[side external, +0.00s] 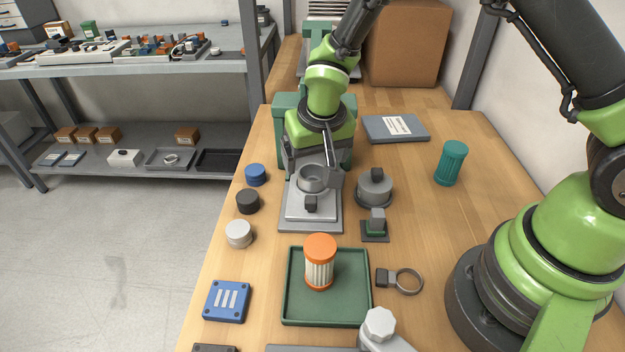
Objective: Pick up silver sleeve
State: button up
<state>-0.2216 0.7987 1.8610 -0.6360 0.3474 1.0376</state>
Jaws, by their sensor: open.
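A silver sleeve, a short hollow grey cylinder (313,178), stands upright on a silver plate fixture (306,214) in the middle of the bench. My gripper (315,188) is open and low over the fixture, with the sleeve showing between its fingers. One finger shows clearly at the sleeve's right side; the left one is harder to make out. I cannot tell whether the fingers touch the sleeve.
A grey round part (374,187) and a small grey block on a base (375,225) stand close at right. Blue (256,174), black (247,201) and silver (238,233) caps line the left edge. A green tray (345,302) holds an orange-capped filter (320,265) in front.

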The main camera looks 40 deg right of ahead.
aim_at(313, 171)
jog(key=x, duration=0.5)
jog(key=shift+w+d, duration=0.1)
jog(key=shift+d, duration=0.15)
jog(key=c, duration=1)
